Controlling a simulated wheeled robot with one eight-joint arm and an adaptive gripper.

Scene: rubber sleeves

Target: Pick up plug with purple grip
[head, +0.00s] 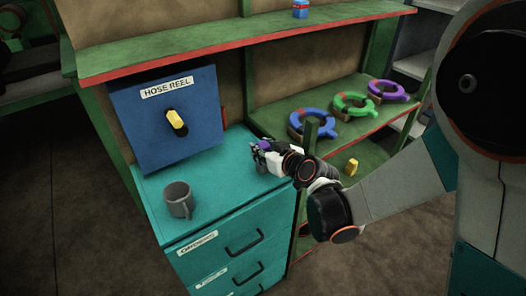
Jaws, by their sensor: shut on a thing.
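The plug with the purple grip (265,145) is at my gripper's fingers, and only a little purple shows. My gripper (259,151) is shut on it, over the back right part of the teal cabinet top (222,185). The fingers cover most of the plug. I cannot tell whether the plug touches the cabinet top.
A grey mug (178,200) stands on the cabinet's front left. A blue hose reel box (195,127) with a yellow handle (177,122) stands behind it.

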